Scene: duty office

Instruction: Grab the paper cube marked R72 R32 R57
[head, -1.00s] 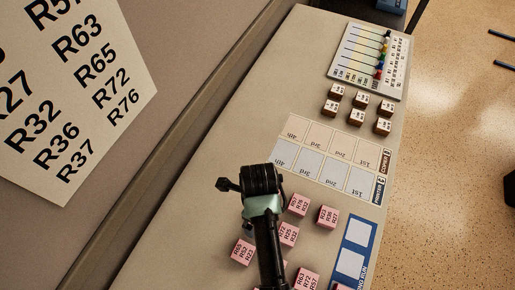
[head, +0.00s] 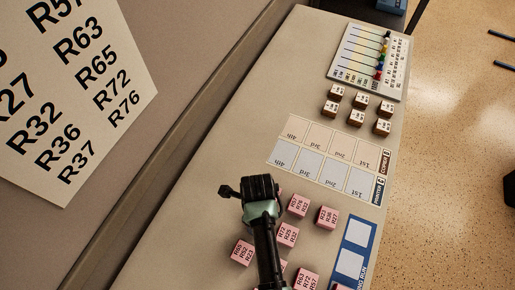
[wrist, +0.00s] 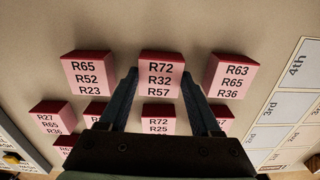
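The paper cube marked R72 R32 R57 (wrist: 161,66) is pink with a dark red side and sits on the table in the middle of the wrist view. My gripper (wrist: 160,80) is open, with one finger at the left of this cube and one at the right. The fingertips reach about level with the cube; whether either touches it I cannot tell. In the head view my gripper (head: 261,198) hangs over the pink cubes and hides this cube.
The R65 R52 R23 cube (wrist: 89,72) stands close left and the R63 R65 R36 cube (wrist: 230,76) close right. Several more pink cubes, such as R72 R25 (wrist: 157,126), lie nearer. Printed card rows (head: 330,160) and brown-sided cubes (head: 358,117) lie farther along the table.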

